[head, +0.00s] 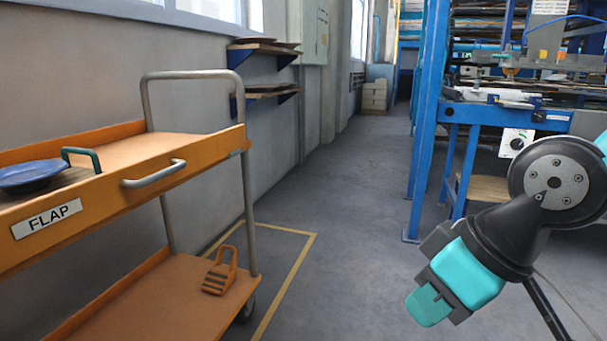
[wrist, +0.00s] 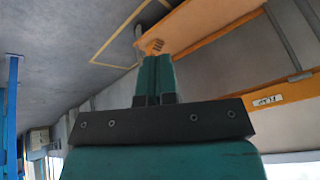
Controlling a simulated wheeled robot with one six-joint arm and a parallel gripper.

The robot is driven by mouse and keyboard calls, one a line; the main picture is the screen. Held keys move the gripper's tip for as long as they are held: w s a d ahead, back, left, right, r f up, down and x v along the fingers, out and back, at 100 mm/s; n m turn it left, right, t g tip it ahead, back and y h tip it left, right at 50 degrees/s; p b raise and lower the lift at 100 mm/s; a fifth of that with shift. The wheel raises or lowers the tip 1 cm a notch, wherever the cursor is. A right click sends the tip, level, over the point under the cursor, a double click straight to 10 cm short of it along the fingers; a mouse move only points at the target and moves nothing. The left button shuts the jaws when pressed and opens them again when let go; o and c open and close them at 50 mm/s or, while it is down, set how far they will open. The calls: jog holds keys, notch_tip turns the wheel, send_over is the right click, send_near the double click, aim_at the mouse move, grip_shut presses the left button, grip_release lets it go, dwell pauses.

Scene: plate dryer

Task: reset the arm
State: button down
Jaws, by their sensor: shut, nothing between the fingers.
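My gripper (head: 428,306) is at the lower right in the head view, a teal and black end on my dark arm. It points down and to the left over the open floor, clear of the cart. In the wrist view, its two teal fingers (wrist: 156,76) lie together with nothing between them. The gripper is shut and empty.
An orange cart (head: 160,178) labelled FLAP stands at left. A blue dish (head: 32,173) is on its top shelf and an orange object (head: 220,272) on its lower shelf. A blue frame (head: 425,120) stands at right. Floor between is free.

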jog(key=s+d+r+g+p, duration=0.1)
jog(key=s+r+g+p, duration=0.25)
jog(key=s, duration=0.35)
notch_tip(320, 180, up, 35)
jog(key=p, duration=3.5)
jog(key=shift+w+d+r+m+t, duration=0.15)
jog(key=shift+m+t, duration=0.25)
jog(key=shift+t, duration=0.05)
